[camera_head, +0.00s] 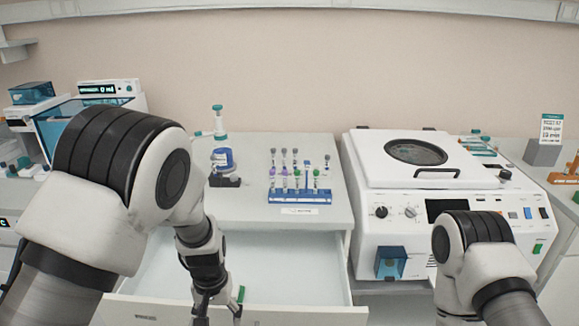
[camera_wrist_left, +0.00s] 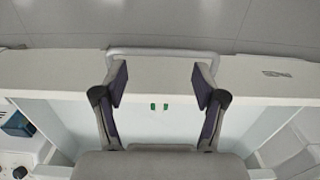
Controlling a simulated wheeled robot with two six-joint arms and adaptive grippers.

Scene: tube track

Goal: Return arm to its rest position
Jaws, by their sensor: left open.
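My left arm comes in from the left in the head view, and its gripper (camera_head: 215,308) points down at the bottom edge, over the open white drawer (camera_head: 283,262). In the left wrist view the two fingers of this gripper (camera_wrist_left: 160,84) are spread apart with nothing between them. Beyond them is the bar handle (camera_wrist_left: 162,54) on the drawer front. A small green item (camera_head: 240,294) lies in the drawer, and two green spots (camera_wrist_left: 159,106) show there in the left wrist view. Part of my right arm shows at the lower right; its gripper is out of sight.
A blue rack (camera_head: 300,197) with several capped tubes stands on the counter behind the drawer. A blue-and-dark device (camera_head: 224,166) is left of it. A white centrifuge (camera_head: 418,204) stands to the right, close to my right arm. More equipment (camera_head: 107,90) is at the far left.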

